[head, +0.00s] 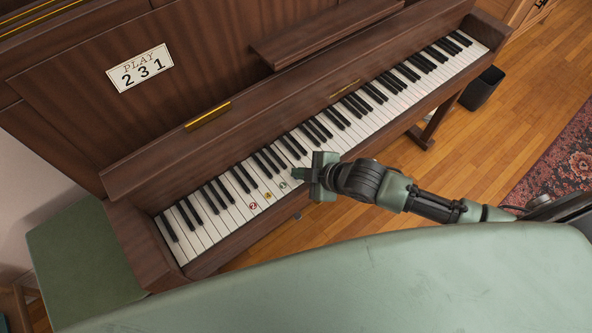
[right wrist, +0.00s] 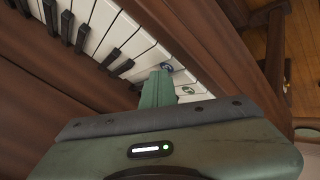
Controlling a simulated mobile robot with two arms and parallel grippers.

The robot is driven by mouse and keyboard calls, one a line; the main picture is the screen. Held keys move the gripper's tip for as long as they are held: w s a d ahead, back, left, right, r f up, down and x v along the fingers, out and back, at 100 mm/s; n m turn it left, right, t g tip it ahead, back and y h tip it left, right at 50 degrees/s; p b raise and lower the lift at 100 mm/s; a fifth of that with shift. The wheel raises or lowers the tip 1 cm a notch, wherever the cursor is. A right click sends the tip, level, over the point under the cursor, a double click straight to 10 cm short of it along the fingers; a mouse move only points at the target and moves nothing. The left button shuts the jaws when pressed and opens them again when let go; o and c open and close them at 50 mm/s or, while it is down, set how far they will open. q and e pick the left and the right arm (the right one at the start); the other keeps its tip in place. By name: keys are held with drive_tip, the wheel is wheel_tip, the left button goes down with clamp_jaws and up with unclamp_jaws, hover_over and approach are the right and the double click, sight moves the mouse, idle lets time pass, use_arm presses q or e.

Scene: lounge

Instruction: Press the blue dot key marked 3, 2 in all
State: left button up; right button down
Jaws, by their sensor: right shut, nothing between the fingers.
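The blue dot (right wrist: 168,67) shows on a white key in the right wrist view, just beyond my fingertips. Its number is too small to read. In the head view I cannot make out the blue dot; my right gripper (head: 300,174) covers that part of the keys. The right gripper is shut and empty, its fingertips low over the white keys beside the green dot. It also shows in the right wrist view (right wrist: 158,85). I cannot tell whether the fingertips touch a key. My left gripper is not in view.
Red (head: 253,205), yellow (head: 268,194) and green (head: 283,185) dots mark neighbouring white keys. A card (head: 140,68) on the brown piano (head: 200,60) reads PLAY 2 3 1. A green bench (head: 85,245) stands left. A dark bin (head: 482,88) stands at the right.

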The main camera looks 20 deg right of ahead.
drive_tip(key=shift+r, duration=0.5)
drive_tip(key=shift+w, duration=0.1)
drive_tip(key=shift+r+p, duration=0.2)
drive_tip(key=shift+p, duration=0.1)
wheel_tip(320, 180, up, 5)
drive_tip(key=p, duration=0.5)
drive_tip(key=shift+f, duration=0.1)
